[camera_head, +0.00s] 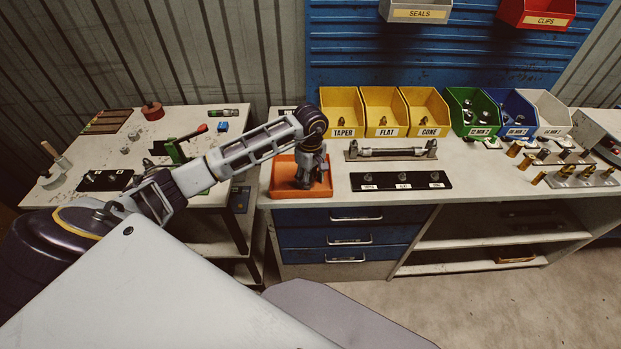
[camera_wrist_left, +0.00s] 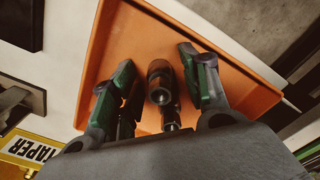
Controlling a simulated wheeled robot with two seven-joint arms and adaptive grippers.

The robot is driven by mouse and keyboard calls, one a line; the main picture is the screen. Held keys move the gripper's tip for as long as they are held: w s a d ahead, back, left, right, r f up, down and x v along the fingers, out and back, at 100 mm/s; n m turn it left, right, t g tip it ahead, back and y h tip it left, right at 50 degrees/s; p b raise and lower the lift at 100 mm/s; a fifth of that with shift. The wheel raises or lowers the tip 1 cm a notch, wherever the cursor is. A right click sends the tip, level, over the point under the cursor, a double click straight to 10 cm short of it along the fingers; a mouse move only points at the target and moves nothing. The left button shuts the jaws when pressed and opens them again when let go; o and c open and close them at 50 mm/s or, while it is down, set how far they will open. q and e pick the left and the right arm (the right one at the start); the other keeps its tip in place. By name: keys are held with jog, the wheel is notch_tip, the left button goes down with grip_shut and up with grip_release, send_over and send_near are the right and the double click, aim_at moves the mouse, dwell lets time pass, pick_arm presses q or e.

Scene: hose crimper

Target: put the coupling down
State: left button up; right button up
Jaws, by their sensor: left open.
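The coupling (camera_wrist_left: 160,80) is a dark metal cylinder in the left wrist view. It is at the orange tray (camera_wrist_left: 103,52), between the two green-padded fingers of my left gripper (camera_wrist_left: 160,85). A gap shows between the coupling and each finger, so the gripper is open around it. In the head view my left gripper (camera_head: 309,178) points down over the orange tray (camera_head: 284,190) at the left end of the bench, and hides most of the coupling there. The coupling's underside is hidden, so its contact with the tray cannot be seen. My right gripper is not in view.
Yellow bins labelled TAPER (camera_head: 342,112), FLAT (camera_head: 387,112) and CONE (camera_head: 426,112) stand behind. A black strip with fittings (camera_head: 400,181) and a metal stand holding a rod (camera_head: 391,150) lie right of the tray. A cluttered side table (camera_head: 215,190) stands left.

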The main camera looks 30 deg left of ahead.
pick_arm(q)
jog(key=shift+r, duration=0.1)
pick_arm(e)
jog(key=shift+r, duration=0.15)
pick_arm(q)
notch_tip(320, 180, up, 10)
jog(key=shift+b, duration=0.65)
jog(key=shift+r, duration=1.05)
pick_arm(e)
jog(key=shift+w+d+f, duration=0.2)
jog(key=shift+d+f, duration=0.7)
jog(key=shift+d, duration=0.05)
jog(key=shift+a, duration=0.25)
